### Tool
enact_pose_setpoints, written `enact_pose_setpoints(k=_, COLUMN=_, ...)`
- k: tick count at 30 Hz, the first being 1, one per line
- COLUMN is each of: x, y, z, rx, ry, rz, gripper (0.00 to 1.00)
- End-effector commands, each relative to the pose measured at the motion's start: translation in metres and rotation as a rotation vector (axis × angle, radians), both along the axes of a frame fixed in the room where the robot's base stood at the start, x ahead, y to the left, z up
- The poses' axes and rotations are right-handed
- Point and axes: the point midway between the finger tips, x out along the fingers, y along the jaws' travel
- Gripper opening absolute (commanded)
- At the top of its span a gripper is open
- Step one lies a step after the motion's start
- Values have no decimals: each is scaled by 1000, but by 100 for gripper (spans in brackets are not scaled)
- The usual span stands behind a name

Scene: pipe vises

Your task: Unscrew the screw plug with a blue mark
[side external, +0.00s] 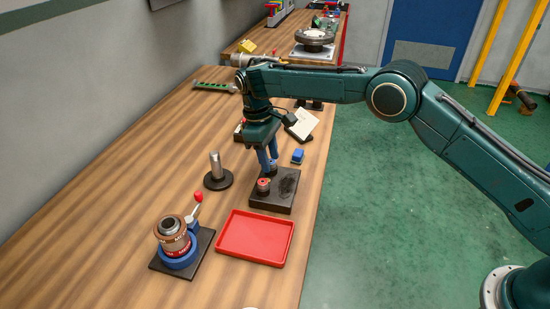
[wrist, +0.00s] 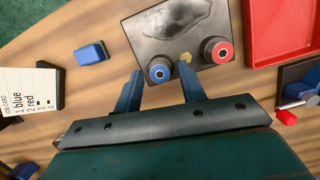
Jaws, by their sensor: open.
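The blue-marked screw plug (wrist: 159,70) is a dark round knob with a blue ring, on a dark plate (wrist: 150,30) in the wrist view. My gripper (wrist: 160,66) is open, with one finger to each side of this plug in the picture. I cannot tell how far the fingertips are above the plate. A red-marked plug (wrist: 219,50) sits to its right, and it also shows on the plate (side external: 283,204) in the side view (side external: 263,185). In the side view my gripper (side external: 268,168) points down over the plate and hides the blue-marked plug.
A red tray (side external: 254,238) lies beside the plate. A small blue block (side external: 297,156) and a job card (wrist: 28,92) are close by.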

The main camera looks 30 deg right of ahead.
Motion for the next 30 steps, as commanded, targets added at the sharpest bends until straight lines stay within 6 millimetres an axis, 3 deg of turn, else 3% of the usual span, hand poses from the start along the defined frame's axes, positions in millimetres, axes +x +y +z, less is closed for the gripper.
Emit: enact_pose_setpoints(k=30, x=1, y=-2, z=0, rx=0, ry=0, rz=-391, gripper=40)
